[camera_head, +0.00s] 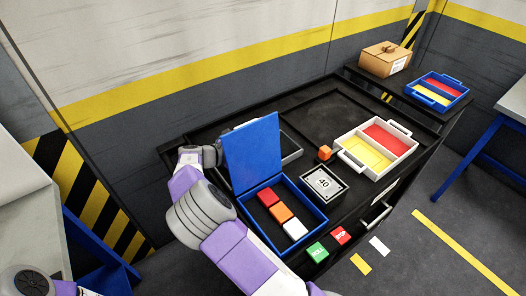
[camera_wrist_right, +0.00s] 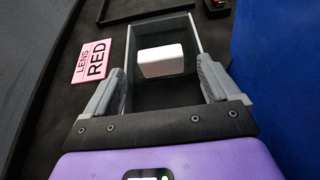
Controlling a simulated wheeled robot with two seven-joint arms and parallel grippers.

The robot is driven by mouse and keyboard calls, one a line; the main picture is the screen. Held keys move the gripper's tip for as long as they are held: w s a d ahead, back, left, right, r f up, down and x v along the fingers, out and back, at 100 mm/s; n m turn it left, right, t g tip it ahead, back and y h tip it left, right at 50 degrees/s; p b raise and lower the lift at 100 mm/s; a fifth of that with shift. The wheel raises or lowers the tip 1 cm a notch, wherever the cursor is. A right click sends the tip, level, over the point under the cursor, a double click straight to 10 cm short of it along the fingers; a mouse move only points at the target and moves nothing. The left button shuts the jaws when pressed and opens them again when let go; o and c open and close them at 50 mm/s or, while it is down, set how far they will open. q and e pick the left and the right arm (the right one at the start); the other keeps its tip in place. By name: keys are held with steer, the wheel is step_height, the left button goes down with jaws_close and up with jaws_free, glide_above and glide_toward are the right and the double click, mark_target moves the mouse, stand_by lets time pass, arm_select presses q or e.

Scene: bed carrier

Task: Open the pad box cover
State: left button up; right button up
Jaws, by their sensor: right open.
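The pad box (camera_head: 316,216) is a blue open box on the black bench. It holds a red, an orange and a white block in a row. Its blue cover (camera_head: 252,155) stands up nearly vertical at the box's far-left side. My right arm reaches up along the left of the box, with its wrist just left of the cover; its fingers are hidden in the head view. In the right wrist view my right gripper (camera_wrist_right: 162,66) is open. A blue panel (camera_wrist_right: 275,80), apparently the cover, is to the right. My left gripper is out of view.
A grey-walled tray (camera_head: 291,142) sits partly hidden behind the cover. A pink "LENS RED" label (camera_wrist_right: 92,61) lies left of the right gripper.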

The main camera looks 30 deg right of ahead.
steer(key=b+x, duration=0.1)
steer(key=x, duration=0.5)
steer(key=shift+b, duration=0.35)
steer(key=shift+a, duration=0.1)
steer(key=c, duration=1.4)
steer(key=shift+a+p, duration=0.35)
steer(key=a+p, duration=0.1)
steer(key=a, duration=0.1)
steer(key=a+p, duration=0.3)
steer(key=a, duration=0.1)
steer(key=shift+s+a+r+p, duration=0.2)
steer(key=shift+s+a+p, duration=0.1)
steer(key=shift+s+p, duration=0.05)
steer(key=a+p, duration=0.1)
steer(key=a, duration=0.1)
steer(key=a+p, duration=0.1)
steer(key=a, duration=0.4)
steer(key=shift+s+a+f+p, duration=0.2)
steer(key=shift+s+f+p, duration=0.1)
steer(key=shift+p, duration=0.1)
steer(key=o, duration=1.4)
